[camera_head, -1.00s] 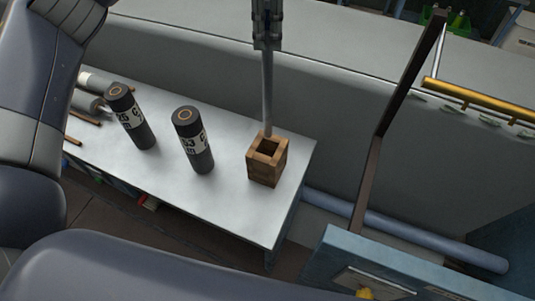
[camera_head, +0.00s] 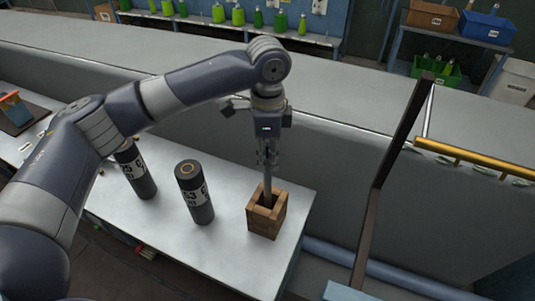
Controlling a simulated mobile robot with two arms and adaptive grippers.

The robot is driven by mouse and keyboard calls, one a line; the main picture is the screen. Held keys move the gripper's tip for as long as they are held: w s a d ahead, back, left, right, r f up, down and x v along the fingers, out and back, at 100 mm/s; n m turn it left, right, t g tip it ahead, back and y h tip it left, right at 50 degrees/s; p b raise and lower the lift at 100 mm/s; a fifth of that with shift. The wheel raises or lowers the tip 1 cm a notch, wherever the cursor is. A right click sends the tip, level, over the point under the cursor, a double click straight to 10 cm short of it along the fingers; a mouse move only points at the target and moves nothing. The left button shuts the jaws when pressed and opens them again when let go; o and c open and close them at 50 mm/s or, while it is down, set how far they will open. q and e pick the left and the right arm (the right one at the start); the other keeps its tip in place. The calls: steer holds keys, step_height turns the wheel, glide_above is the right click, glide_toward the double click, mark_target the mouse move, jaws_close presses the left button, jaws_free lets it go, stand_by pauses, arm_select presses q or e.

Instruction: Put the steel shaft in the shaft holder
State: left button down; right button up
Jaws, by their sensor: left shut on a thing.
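The steel shaft (camera_head: 267,176) is a thin grey rod, roughly upright. My left gripper (camera_head: 267,156) is shut on its upper part and points down. The shaft holder (camera_head: 265,223) is a square wooden block with a dark opening in its top, standing on the metal table. The shaft's lower end meets the holder's opening in the picture; I cannot tell how deep it sits, if it is inside. My right gripper is not in view.
Two dark labelled cylinders (camera_head: 195,193) (camera_head: 138,170) stand on the table (camera_head: 228,245) left of the holder. My left arm spans above them. A dark slanted bar (camera_head: 385,165) and a yellow rail (camera_head: 460,154) are to the right. Shelves with green bottles (camera_head: 238,16) are behind.

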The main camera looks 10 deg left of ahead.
arm_select(q)
steer(key=shift+f, duration=0.6)
steer(key=c, duration=1.5)
jaws_free()
steer(key=shift+f, duration=0.1)
steer(key=shift+c, duration=0.2)
steer(key=shift+r, duration=0.4)
step_height(320, 180, up, 12)
steer(key=b, duration=0.2)
steer(key=shift+f+b, duration=0.2)
steer(key=shift+b, duration=0.1)
